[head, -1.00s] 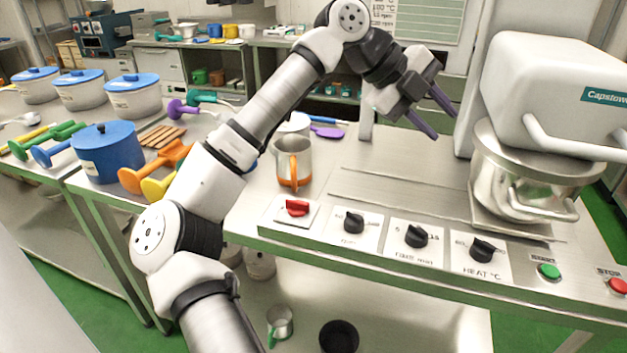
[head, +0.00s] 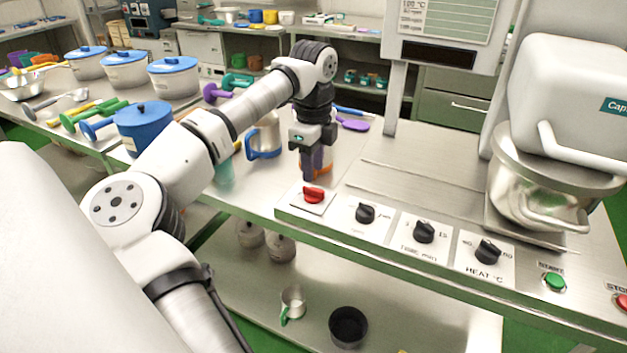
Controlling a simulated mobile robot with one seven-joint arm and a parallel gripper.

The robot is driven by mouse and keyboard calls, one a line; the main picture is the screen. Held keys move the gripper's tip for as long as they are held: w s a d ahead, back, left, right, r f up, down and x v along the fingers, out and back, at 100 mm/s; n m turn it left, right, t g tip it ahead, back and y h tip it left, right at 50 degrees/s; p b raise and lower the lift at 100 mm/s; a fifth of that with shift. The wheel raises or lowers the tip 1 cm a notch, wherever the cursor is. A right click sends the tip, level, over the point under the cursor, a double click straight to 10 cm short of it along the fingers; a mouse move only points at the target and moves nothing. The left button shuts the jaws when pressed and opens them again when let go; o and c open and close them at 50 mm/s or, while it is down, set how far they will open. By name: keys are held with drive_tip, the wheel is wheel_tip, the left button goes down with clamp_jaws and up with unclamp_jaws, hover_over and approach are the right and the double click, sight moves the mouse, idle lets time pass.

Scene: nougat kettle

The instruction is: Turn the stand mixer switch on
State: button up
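The stand mixer (head: 570,105) is the large white machine at the right, with a steel bowl (head: 520,190) under its head. On the front panel, a red rotary knob (head: 313,195) sits on a white plate at the left end. It appears to be the switch; its marking is not readable. A green START button (head: 554,281) and a red STOP button (head: 624,302) sit at the right end. My gripper (head: 314,176) points down just above and behind the red knob. Its fingers overlap in this view, so their gap and any contact are unclear.
Black knobs (head: 424,232) line the panel right of the red one. A mug with a blue handle (head: 264,138) stands left of my gripper, and an orange-based one (head: 323,160) is partly hidden behind it. Blue-lidded pots (head: 173,78) stand at the left. The steel top behind the knobs is clear.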

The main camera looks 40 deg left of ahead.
sight(314, 188)
drive_tip(key=shift+f+p, duration=0.3)
drive_tip(key=shift+f, duration=2.35)
clamp_jaws()
